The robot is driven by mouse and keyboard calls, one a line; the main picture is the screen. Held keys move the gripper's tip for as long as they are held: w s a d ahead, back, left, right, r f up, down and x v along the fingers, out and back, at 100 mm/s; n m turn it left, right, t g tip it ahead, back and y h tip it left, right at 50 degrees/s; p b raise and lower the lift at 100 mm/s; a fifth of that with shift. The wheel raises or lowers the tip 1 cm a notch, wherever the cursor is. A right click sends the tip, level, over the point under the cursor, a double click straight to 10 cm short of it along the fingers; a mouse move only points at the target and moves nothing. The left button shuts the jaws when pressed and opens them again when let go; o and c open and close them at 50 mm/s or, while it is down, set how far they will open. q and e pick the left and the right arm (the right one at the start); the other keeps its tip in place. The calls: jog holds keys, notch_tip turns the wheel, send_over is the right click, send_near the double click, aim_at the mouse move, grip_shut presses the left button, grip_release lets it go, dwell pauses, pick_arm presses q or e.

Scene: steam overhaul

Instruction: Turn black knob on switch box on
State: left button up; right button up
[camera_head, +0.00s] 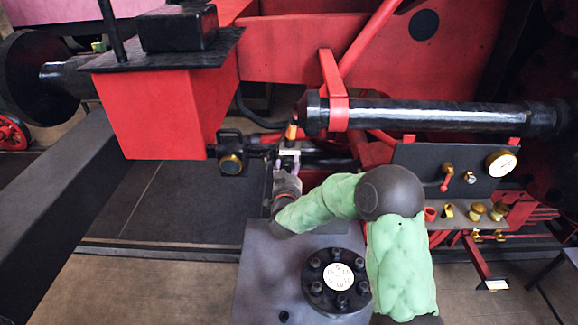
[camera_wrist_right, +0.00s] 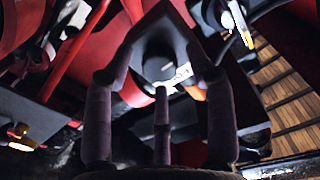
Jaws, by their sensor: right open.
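A dark box with a round black knob (camera_wrist_right: 158,62) is ahead of my right gripper (camera_wrist_right: 160,84) in the right wrist view; this looks like the switch box (camera_wrist_right: 158,30). The gripper's fingers are open and spread around the knob: one left, one right, one below. I cannot tell whether any finger touches it. A pale strip lies just under the knob. In the head view my right gripper (camera_head: 288,170) points away from me at a small box with a pale front (camera_head: 289,152) below the black pipe; the knob is too small to make out there. My left gripper is not in view.
A red box (camera_head: 160,112) with a black top stands at the left. A thick black pipe (camera_head: 430,116) runs above right of the gripper. A dark gauge panel (camera_head: 440,165) is at the right. A grey block with a bolted black flange (camera_head: 320,300) is in front.

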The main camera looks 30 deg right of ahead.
grip_shut()
jog(key=shift+m+b, duration=0.3)
jog(key=shift+b, duration=0.45)
jog(key=m+b, duration=0.6)
jog(key=b, duration=0.5)
jog(key=shift+f+m+b, duration=0.1)
jog(key=shift+m+b, duration=0.2)
jog(key=shift+m, duration=0.1)
jog(key=m+b, duration=0.7)
jog(key=b, duration=0.1)
jog(key=shift+d+b, duration=0.1)
jog(key=shift+b, duration=0.3)
jog(key=shift+r+m+b, duration=0.2)
jog(key=shift+m+b, duration=1.35)
jog(key=shift+m, duration=0.15)
grip_release()
